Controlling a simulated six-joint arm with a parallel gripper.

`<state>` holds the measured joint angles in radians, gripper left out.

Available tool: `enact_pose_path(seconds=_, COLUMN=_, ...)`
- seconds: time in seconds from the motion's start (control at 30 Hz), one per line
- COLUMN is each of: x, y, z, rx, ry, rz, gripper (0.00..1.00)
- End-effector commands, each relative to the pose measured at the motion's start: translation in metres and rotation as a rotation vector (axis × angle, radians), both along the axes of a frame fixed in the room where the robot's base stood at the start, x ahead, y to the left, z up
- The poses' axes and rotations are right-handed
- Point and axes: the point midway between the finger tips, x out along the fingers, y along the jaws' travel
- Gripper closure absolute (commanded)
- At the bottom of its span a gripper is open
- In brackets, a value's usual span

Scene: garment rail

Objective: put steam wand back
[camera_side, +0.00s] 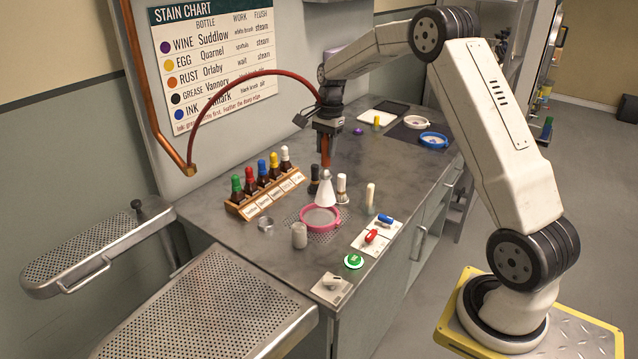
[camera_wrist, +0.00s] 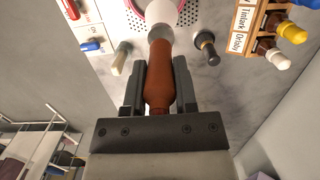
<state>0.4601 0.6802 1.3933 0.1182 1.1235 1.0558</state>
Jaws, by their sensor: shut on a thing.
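The steam wand has a red-brown grip (camera_wrist: 158,80) and a white cone nozzle (camera_side: 326,192). My gripper (camera_side: 326,140) is shut on the grip, one finger on each side of it in the wrist view. The wand hangs upright, nozzle down, over the pink ring (camera_side: 308,226) on the counter. From the side I cannot tell whether the nozzle touches the ring's mesh. A dark red hose (camera_side: 235,84) arches from my gripper's area to a copper pipe (camera_side: 150,100) on the left. No empty wand holder is clearly recognisable.
A wooden rack (camera_side: 250,209) of several bottles stands left of the wand. A black-topped brush (camera_side: 313,185), a pale brush (camera_side: 342,190) and a cream stick (camera_side: 370,197) stand close by. A metal canister (camera_side: 299,236), switch panel (camera_side: 362,244) and green button (camera_side: 353,261) lie in front.

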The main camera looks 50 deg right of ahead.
Motion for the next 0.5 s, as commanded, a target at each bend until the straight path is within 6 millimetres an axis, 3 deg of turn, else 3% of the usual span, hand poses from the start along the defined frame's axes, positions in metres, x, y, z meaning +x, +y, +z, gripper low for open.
enact_pose_path(seconds=0.27, x=0.035, y=0.040, z=-0.012, rx=-0.001, ry=-0.001, rz=0.005, gripper=1.00)
enact_pose_path(seconds=0.5, x=0.072, y=0.096, z=-0.027, rx=-0.001, ry=0.000, rz=0.005, gripper=1.00)
